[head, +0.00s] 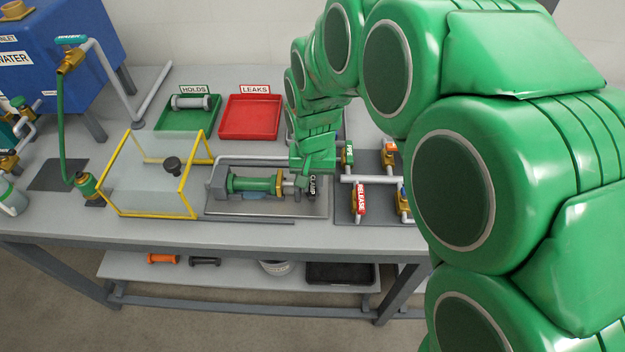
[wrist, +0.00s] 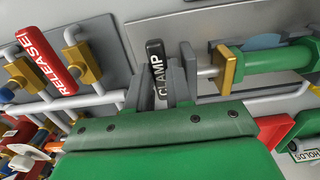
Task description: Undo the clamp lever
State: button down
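The clamp lever (wrist: 155,56) is a black handle with a white CLAMP label. It stands between the two grey fingers of my gripper (wrist: 164,82) in the wrist view, and the fingers sit close on both sides of it. Its far end sticks out past the fingertips. In the head view the lever (head: 312,186) shows at the right end of the green cylinder (head: 255,185), just below my gripper. The cylinder lies in a grey fixture on a metal plate (head: 225,207). My arm hides part of the area behind the lever.
A red RELEASE valve handle (head: 359,199) and a FIRE-side pipe group with brass valves stand close on the right. A yellow-framed clear guard (head: 150,213) stands to the left. The green HOLDS tray (head: 170,123) and red LEAKS tray (head: 250,134) are behind.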

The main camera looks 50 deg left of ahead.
dwell(0.3)
jog(key=n, duration=0.3)
jog(key=w+n, duration=0.1)
jog(key=shift+d+n, duration=0.3)
jog(key=shift+n, duration=0.1)
jog(key=n, duration=0.2)
jog(key=w+n, duration=0.1)
jog(key=n, duration=0.1)
jog(key=shift+d+n, duration=0.1)
jog(key=shift+n, duration=0.2)
jog(key=n, duration=0.2)
jog(key=w+n, duration=0.1)
jog(key=n, duration=0.1)
jog(key=shift+w+a+n, duration=0.2)
jog(key=shift+w+n, duration=0.05)
jog(key=shift+n, duration=0.85)
jog(key=shift+w+a+n, duration=0.2)
jog(key=shift+w+n, duration=0.05)
jog(key=shift+n, duration=0.85)
jog(key=c, duration=1.3)
grip_release()
